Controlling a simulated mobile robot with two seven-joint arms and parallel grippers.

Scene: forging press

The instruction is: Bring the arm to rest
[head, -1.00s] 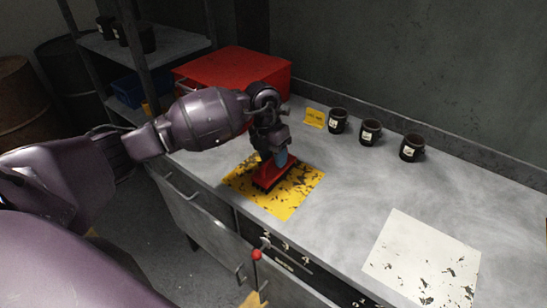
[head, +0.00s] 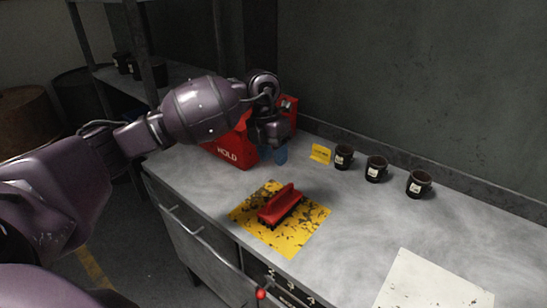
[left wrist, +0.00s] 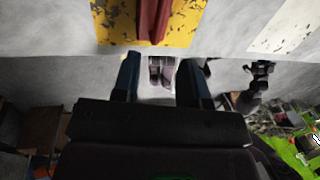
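My left gripper (head: 273,154) hangs above the worktop, in front of the red box marked HOLD. In the left wrist view its two fingers (left wrist: 160,82) stand apart with nothing between them. A red brush (head: 281,206) with dark bristles lies on the worn yellow mat (head: 250,230), apart from the gripper. The brush also shows at the top of the left wrist view (left wrist: 155,18). My right gripper is not in view.
The red HOLD box (head: 233,150) stands behind my left arm. Three dark labelled cups (head: 376,170) and a small yellow sign (head: 321,153) stand along the wall. A worn white mat (head: 430,285) lies at front right. The worktop between is clear.

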